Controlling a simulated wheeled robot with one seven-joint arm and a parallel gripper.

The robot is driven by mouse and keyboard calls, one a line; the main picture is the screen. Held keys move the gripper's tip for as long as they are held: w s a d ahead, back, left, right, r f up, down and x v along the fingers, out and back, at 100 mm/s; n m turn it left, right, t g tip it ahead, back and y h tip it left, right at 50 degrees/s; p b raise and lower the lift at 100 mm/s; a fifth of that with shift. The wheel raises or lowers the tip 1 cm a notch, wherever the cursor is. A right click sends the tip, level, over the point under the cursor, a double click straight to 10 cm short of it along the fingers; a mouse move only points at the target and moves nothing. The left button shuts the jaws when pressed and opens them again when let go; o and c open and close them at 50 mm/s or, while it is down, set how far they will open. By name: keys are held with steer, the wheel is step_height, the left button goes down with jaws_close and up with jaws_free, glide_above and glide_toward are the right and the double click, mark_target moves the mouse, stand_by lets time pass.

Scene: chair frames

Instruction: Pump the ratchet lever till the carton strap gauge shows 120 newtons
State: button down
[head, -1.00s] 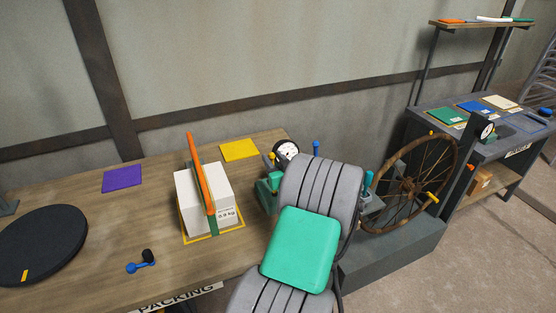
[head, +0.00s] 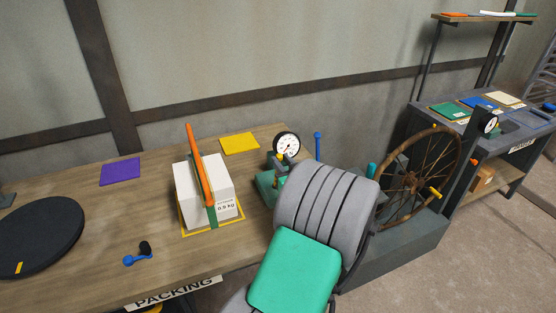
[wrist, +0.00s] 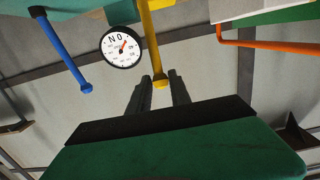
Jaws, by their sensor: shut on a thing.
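The white carton (head: 184,194) stands on the bench inside a yellow outline, with an orange bar (head: 195,160) rising over it and a green band down its front. A round white gauge (head: 287,144) stands to its right on a green base (head: 266,184); the gauge also shows in the wrist view (wrist: 115,52), with a red needle, but I cannot read its value surely. My gripper (wrist: 160,84) is shut on the end of a yellow lever (wrist: 157,40). In the head view my arm hides the gripper and most of that lever.
A blue lever (head: 317,148) stands right of the gauge and shows free of my fingers in the wrist view (wrist: 65,50). A spoked wheel (head: 420,180) is further right. Purple (head: 120,172) and yellow (head: 239,143) sheets, a black disc (head: 40,235) and a small blue piece (head: 135,260) lie on the bench.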

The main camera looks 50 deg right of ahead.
steer(key=shift+s+a+f+b, duration=0.2)
steer(key=shift+s+a+b, duration=0.2)
steer(key=shift+s, duration=0.25)
steer(key=shift+s+a+f+b, duration=0.2)
steer(key=shift+s+a+b, duration=0.2)
steer(key=shift+s, duration=0.2)
steer(key=shift+d, duration=0.1)
